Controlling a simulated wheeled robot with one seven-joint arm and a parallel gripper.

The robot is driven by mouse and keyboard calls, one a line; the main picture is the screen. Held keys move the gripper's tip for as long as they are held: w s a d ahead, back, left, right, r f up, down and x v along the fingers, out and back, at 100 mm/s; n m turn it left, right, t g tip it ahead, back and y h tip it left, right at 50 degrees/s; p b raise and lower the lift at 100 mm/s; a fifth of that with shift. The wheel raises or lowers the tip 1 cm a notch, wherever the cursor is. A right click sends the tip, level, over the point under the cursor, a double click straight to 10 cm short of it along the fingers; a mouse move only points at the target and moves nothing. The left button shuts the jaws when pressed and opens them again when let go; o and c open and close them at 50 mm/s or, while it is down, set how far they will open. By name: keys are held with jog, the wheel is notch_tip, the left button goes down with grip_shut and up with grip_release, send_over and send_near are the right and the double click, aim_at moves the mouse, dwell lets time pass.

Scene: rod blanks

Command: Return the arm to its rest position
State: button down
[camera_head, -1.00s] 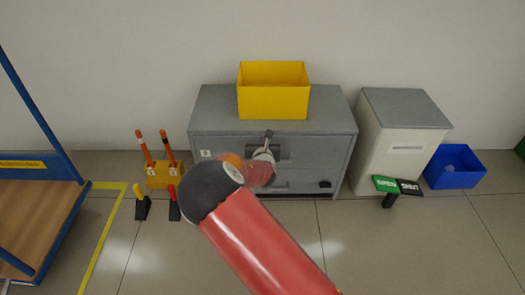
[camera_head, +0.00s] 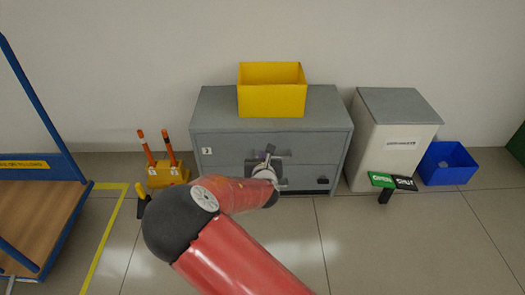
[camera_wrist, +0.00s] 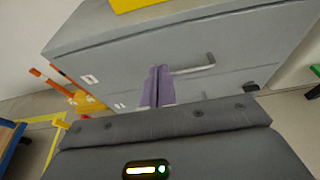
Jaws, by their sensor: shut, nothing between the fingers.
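My gripper (camera_head: 269,150) is in front of the grey drawer cabinet (camera_head: 215,123), at the end of my red arm. In the wrist view my gripper (camera_wrist: 158,70) shows its two fingers together, shut with nothing between them. Behind the fingers is the cabinet's front (camera_wrist: 230,60), with a metal bar handle (camera_wrist: 195,69) just right of the fingertips. I cannot tell whether the fingertips touch the cabinet. The drawers look closed. My arm hides part of the cabinet's lower front in the head view.
A yellow bin (camera_head: 272,101) stands on the cabinet. To the right are a white cabinet (camera_head: 390,150), a green and black sign (camera_head: 383,180) and a blue bin (camera_head: 447,177). At left are a yellow holder with orange posts (camera_head: 167,174) and a blue-framed cart (camera_head: 40,205).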

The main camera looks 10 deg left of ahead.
jog(key=s+d+r+m+g+h+p, duration=0.1)
jog(key=s+d+r+m+g, duration=0.3)
jog(key=d+m, duration=0.6)
jog(key=s+d+r+m+g+h+p, duration=0.1)
jog(key=s+d+r+m+g, duration=0.1)
jog(key=s+d+r+m, duration=0.95)
jog(key=s+m, duration=0.3)
jog(key=s+d+r+m+g, duration=0.1)
jog(key=s+d+r+m, duration=0.3)
jog(key=s+m, duration=0.3)
jog(key=s+d+r+m+g+h, duration=0.1)
jog(key=s+d+r+m, duration=0.3)
jog(key=s+m, duration=0.3)
jog(key=shift+s+p, duration=0.3)
jog(key=shift+p, duration=0.15)
jog(key=shift+r, duration=0.1)
